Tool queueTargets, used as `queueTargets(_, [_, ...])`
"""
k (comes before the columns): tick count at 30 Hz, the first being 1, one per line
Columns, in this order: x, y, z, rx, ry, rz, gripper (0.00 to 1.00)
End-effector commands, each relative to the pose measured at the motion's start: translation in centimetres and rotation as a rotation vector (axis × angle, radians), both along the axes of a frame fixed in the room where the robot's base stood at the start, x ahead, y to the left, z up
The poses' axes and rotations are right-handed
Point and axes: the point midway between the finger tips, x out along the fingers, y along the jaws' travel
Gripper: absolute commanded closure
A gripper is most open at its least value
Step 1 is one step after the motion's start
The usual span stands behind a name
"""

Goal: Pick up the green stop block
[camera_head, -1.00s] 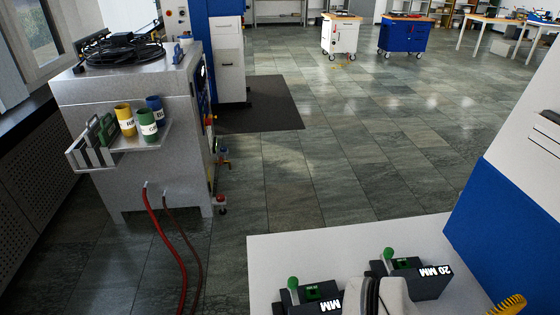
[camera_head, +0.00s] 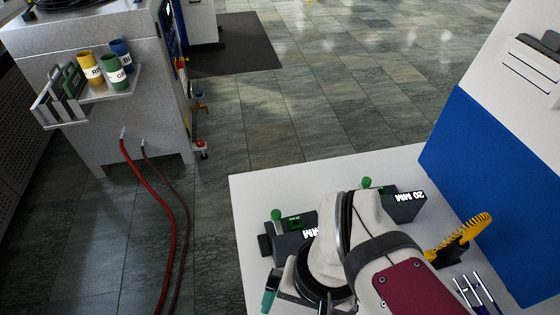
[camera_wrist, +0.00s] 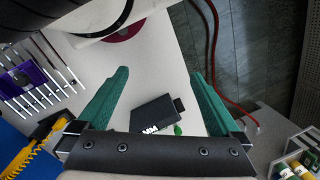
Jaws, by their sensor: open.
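Two dark blocks stand on the white table (camera_head: 255,195), each with a green knob and a little green on top. The left block (camera_head: 292,243) has a white label partly hidden by my arm; the right block (camera_head: 404,205) reads "20 MM". A separate all-green stop block is not clear; a dark green plate (camera_head: 73,80) stands in the rack on the grey machine. My gripper (camera_wrist: 158,75) has green fingers spread wide and nothing between the tips. A dark block (camera_wrist: 152,114) with a green knob shows beyond the fingers, apart from them. In the head view my arm hides most of the gripper.
A yellow brush-like object (camera_head: 462,238) and several thin rods (camera_head: 473,290) are right of my arm. A white and blue upright panel (camera_head: 480,170) bounds the table's right. Yellow, green and blue cups (camera_head: 115,75) sit on the machine's shelf. Red hoses (camera_head: 160,205) run down left.

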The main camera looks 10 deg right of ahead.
Motion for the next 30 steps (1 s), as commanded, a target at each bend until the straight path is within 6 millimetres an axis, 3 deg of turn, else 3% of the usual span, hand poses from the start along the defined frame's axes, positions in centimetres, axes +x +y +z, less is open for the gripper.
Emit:
queueTargets(8, [0.0, 0.0, 0.0, 0.0, 0.0, 0.0, 0.0])
queueTargets(12, [0.0, 0.0, 0.0, 0.0, 0.0, 0.0, 0.22])
queueTargets(20, [0.1, 0.0, 0.0, -0.001, 0.001, -0.006, 0.22])
queueTargets(23, [3.2, -0.8, 0.7, -0.039, 0.025, -0.131, 0.22])
queueTargets(26, [10.3, -2.4, 1.0, -0.123, 0.049, -0.415, 0.22])
queueTargets(27, [13.3, -3.1, 0.6, -0.156, 0.052, -0.537, 0.22])
queueTargets(30, [20.0, -4.4, -1.3, -0.219, 0.038, -0.81, 0.22])
